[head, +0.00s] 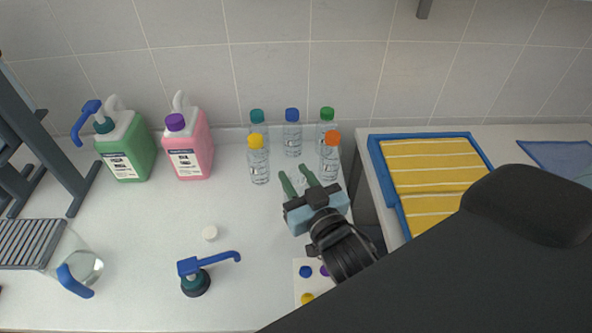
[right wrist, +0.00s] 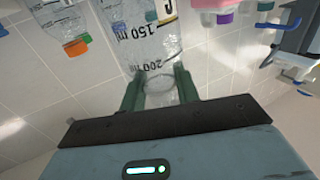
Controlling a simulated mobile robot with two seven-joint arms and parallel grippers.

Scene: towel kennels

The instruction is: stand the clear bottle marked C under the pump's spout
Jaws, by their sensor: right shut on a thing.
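My right gripper (head: 298,180) is in the middle of the counter, in front of the row of capped bottles. Its green fingers are shut on the neck of a clear open bottle (right wrist: 148,45). In the right wrist view the bottle shows 150 ml and 200 ml marks and a yellow label, partly cut off, with a dark letter that looks like a C. In the head view the bottle barely shows between the fingers. A green jug (head: 128,150) at the back left carries a blue pump (head: 90,112), its spout pointing left. My left gripper is out of view.
A pink jug (head: 188,155) stands right of the green one. Capped bottles include a yellow-capped one (head: 259,165) and an orange-capped one (head: 329,160). A loose blue pump (head: 195,275), white cap (head: 210,232) and clear pitcher (head: 88,266) are in front. The counter's middle left is clear.

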